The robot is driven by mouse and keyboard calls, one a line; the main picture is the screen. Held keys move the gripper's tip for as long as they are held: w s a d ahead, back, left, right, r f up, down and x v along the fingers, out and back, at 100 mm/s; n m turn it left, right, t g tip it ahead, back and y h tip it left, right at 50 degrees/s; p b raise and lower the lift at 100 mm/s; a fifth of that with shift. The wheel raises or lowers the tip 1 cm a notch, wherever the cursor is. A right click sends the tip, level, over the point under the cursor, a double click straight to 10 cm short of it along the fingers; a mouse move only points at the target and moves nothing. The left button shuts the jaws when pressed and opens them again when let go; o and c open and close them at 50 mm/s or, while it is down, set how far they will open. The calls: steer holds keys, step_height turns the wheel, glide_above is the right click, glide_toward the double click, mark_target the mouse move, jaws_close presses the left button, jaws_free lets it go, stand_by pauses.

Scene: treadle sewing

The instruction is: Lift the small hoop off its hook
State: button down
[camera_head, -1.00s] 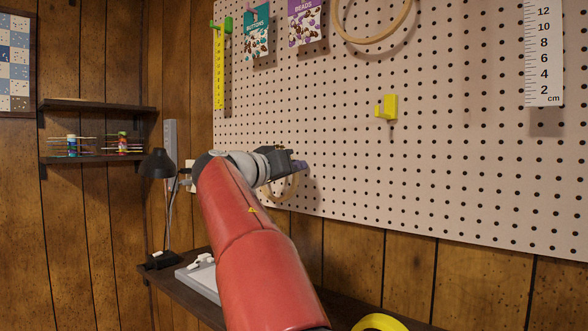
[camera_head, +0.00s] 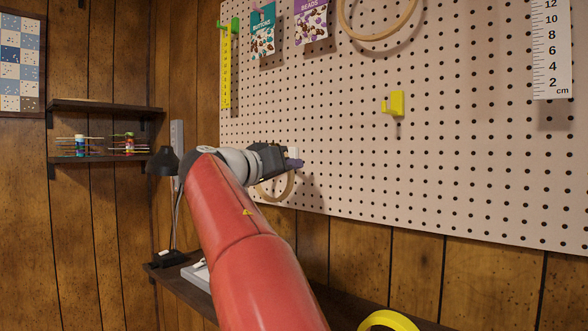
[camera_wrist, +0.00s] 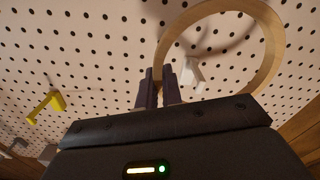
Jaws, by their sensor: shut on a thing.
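The small hoop is a thin wooden ring (camera_head: 291,186) low on the left part of the pegboard. It also fills the upper right of the wrist view (camera_wrist: 278,45). My gripper (camera_head: 296,163) is at the hoop's upper edge, and its dark fingers (camera_wrist: 160,76) are closed on the left part of the rim in the wrist view. A pale hook (camera_wrist: 194,72) shows inside the ring, just right of the fingers. I cannot tell whether the hoop touches this hook. My gripper hides part of the rim in the head view.
An empty yellow hook (camera_head: 395,104) sticks out of the pegboard (camera_head: 450,150) to the right. A large hoop (camera_head: 376,38), packets and rulers hang higher up. A dark lamp (camera_head: 163,160) stands left of my arm. A yellow ring-shaped thing (camera_head: 388,318) is low in front.

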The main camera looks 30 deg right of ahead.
steer(key=b+v, duration=0.2)
steer(key=v, duration=0.4)
steer(key=shift+a, duration=0.25)
stand_by(0.6)
steer(key=shift+s, duration=0.1)
